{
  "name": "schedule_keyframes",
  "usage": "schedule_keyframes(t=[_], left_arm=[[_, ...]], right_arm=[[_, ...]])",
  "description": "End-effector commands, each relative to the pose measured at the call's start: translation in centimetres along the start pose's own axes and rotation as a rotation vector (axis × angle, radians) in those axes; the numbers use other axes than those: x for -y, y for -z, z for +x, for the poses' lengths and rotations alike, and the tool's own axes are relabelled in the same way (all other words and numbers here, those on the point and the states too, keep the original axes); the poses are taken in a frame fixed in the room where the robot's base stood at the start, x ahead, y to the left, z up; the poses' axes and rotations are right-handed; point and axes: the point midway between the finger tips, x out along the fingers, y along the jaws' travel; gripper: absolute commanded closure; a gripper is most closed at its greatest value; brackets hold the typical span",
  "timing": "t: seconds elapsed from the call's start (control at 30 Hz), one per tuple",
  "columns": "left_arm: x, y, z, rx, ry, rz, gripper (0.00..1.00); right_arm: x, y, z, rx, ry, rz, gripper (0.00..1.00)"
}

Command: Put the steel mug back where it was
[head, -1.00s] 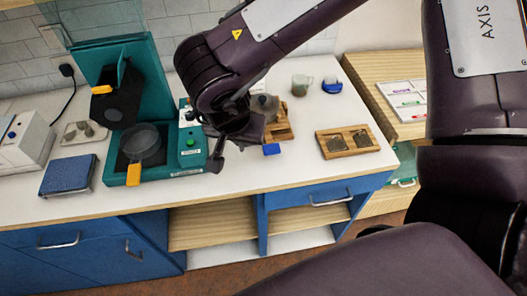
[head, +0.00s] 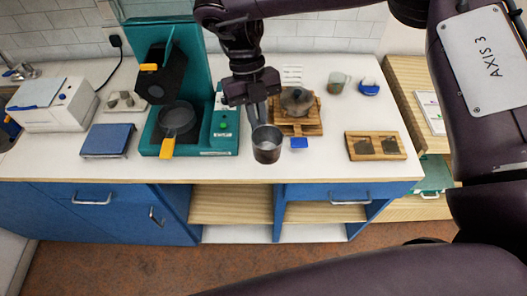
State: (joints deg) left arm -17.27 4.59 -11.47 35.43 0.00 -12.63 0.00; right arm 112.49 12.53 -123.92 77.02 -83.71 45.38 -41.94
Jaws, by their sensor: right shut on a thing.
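The steel mug (head: 267,150) is a grey metal cup, upright, in front of the teal machine's right side. My right gripper (head: 257,118) comes down from above and is shut on the mug at its back rim. The mug looks close to the counter's front edge; I cannot tell whether it touches the counter. My left gripper is not in view.
A wooden stand (head: 310,127) with a dark lidded pot is behind the mug. A small blue block (head: 299,143) lies just right of it. A wooden tray (head: 362,156) with two dark squares is farther right. A black pan (head: 177,121) sits on the teal machine (head: 218,147).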

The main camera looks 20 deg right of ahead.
Motion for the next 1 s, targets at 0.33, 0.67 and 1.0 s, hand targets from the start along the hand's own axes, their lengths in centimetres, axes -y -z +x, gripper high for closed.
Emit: schedule_keyframes(t=[0.33, 0.67, 1.0], left_arm=[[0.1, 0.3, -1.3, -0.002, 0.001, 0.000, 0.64], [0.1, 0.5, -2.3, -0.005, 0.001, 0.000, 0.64], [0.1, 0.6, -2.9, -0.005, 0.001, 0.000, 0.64]], right_arm=[[0.8, -0.6, -0.8, -0.014, -0.321, 0.768, 1.00], [5.1, -1.6, -2.5, -0.015, -0.605, 1.484, 1.00], [8.2, -2.3, -3.0, -0.019, -0.727, 1.796, 1.00]])
